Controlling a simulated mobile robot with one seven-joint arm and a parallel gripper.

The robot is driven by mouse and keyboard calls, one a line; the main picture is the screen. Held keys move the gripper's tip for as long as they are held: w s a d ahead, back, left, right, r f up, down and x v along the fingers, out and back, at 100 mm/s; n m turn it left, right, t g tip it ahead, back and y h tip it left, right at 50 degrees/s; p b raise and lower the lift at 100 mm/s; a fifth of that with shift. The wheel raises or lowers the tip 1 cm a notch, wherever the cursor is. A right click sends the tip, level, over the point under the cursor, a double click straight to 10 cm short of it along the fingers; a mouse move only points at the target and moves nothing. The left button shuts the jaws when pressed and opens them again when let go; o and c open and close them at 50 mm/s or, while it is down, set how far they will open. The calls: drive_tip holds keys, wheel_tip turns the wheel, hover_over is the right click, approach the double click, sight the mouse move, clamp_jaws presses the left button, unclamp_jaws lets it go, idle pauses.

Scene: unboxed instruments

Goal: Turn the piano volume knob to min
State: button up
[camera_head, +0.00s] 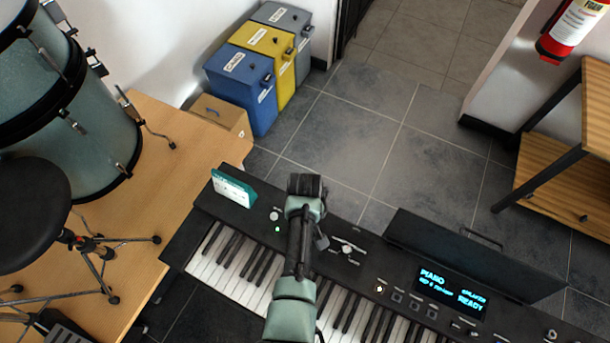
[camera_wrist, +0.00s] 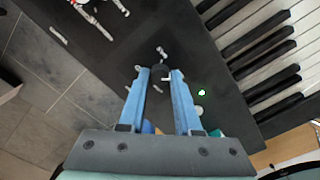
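The black digital piano (camera_head: 450,262) runs diagonally across the lower head view. A small pale knob with white marks (camera_head: 347,248) sits on its panel, right of my arm. Another pale round control (camera_head: 275,216) sits left of my arm, above a green light; I cannot read which is volume. In the wrist view, my gripper (camera_wrist: 160,72) is open, its two blue fingers apart over the dark panel. Small white marks (camera_wrist: 162,52) lie just beyond the fingertips. I see nothing held, and contact cannot be judged. The head view hides the fingertips behind my arm.
A lit display (camera_head: 450,288) and a music rest (camera_head: 470,250) are on the piano's right. A teal-edged card (camera_head: 233,187) stands at its left end. Drums (camera_head: 70,110) stand left, bins (camera_head: 242,85) behind, a wooden shelf (camera_head: 570,150) right. Tiled floor behind is clear.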

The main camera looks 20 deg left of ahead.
drive_tip(key=o, duration=0.3)
drive_tip(key=shift+o, duration=0.2)
wheel_tip(320, 180, up, 13)
drive_tip(key=shift+b, duration=0.3)
idle(0.6)
